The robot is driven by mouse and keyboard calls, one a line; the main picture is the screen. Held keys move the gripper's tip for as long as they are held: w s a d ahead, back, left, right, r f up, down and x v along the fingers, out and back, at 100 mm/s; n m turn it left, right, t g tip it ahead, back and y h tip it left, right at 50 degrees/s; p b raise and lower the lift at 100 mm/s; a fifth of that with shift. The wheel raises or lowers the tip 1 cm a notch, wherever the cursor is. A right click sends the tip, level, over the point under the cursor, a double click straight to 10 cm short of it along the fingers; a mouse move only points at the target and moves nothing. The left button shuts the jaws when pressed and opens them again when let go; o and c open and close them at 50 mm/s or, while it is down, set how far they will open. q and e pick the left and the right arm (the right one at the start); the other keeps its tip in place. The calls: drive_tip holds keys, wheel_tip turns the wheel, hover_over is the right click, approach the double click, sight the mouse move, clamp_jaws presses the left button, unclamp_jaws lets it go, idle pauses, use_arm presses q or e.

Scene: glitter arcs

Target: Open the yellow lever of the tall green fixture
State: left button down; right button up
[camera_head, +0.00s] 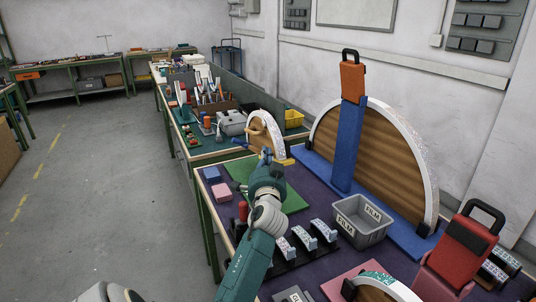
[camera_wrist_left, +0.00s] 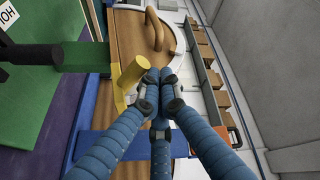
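In the left wrist view a dark green post (camera_wrist_left: 82,56) juts out from a green base (camera_wrist_left: 28,115) at the left. A yellow rounded bar (camera_wrist_left: 134,70), likely the lever, lies to its right, close beside my fingertips. I cannot tell whether they touch it. My left gripper (camera_wrist_left: 158,77) has its blue fingers drawn together at the tips, with nothing seen between them. In the head view my left gripper (camera_head: 265,156) reaches over the green mat (camera_head: 293,201) and hides what lies behind it. My right gripper is not in view.
A large wooden arc (camera_head: 385,165) with a blue upright (camera_head: 347,147) stands on the right. A smaller arc (camera_head: 258,134) stands beyond my gripper. A grey bin (camera_head: 362,235) and a red block (camera_head: 462,250) are nearer. The floor at left is clear.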

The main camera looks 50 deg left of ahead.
use_arm(q)
drive_tip(key=shift+s+f, duration=0.1)
drive_tip(key=shift+f, duration=0.05)
idle(0.5)
drive_tip(key=v, duration=1.2)
